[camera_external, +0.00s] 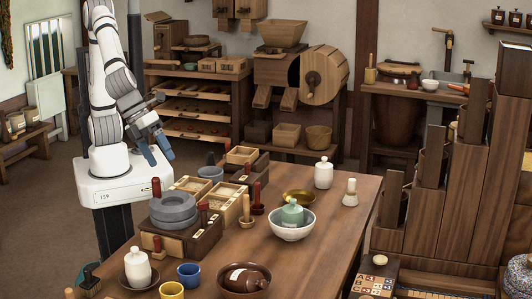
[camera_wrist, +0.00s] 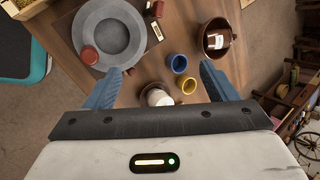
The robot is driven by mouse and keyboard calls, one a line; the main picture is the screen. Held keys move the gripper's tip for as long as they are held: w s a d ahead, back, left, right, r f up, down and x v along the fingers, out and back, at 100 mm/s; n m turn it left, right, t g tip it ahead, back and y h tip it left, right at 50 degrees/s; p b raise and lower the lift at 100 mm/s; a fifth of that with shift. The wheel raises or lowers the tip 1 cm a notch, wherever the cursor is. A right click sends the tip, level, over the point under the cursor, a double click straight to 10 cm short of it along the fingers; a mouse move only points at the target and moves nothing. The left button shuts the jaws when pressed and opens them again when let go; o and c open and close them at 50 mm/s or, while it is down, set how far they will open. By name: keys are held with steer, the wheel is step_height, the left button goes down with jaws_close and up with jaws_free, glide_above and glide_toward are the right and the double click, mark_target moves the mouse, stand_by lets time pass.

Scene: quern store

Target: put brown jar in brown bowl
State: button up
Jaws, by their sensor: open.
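The brown jar (camera_external: 249,278) lies on its side inside the brown bowl (camera_external: 226,289) at the front of the table. In the wrist view the brown bowl (camera_wrist: 228,26) is at the upper right, and the jar (camera_wrist: 216,40) shows in it with a pale label. My gripper (camera_external: 160,160) is open and empty, above and behind the quern's left side, well apart from the bowl. In the wrist view my gripper's fingers (camera_wrist: 161,68) are spread wide with nothing held between them.
A grey stone quern (camera_external: 173,209) sits on a wooden box. A white lidded jar (camera_external: 138,268), a blue cup (camera_external: 189,274) and a yellow cup (camera_external: 171,291) stand left of the bowl. A white bowl (camera_external: 292,228) holds a green jar (camera_external: 292,212).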

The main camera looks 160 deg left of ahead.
steer(key=s+d+n+h, duration=0.1)
steer(key=s+d+n, duration=0.2)
steer(key=s, duration=0.4)
steer(key=s+d+f+n+g+h, duration=0.1)
steer(key=s+d+n, duration=0.2)
steer(key=s+n, duration=0.2)
steer(key=s+d+n+h, duration=0.2)
steer(key=s+n, duration=0.3)
steer(key=s, duration=0.4)
steer(key=shift+s+d+f+g, duration=0.25)
steer(key=shift+d+f+g, duration=0.1)
steer(key=shift+d, duration=0.2)
steer(key=shift+r, duration=0.1)
steer(key=shift+r+p, duration=0.55)
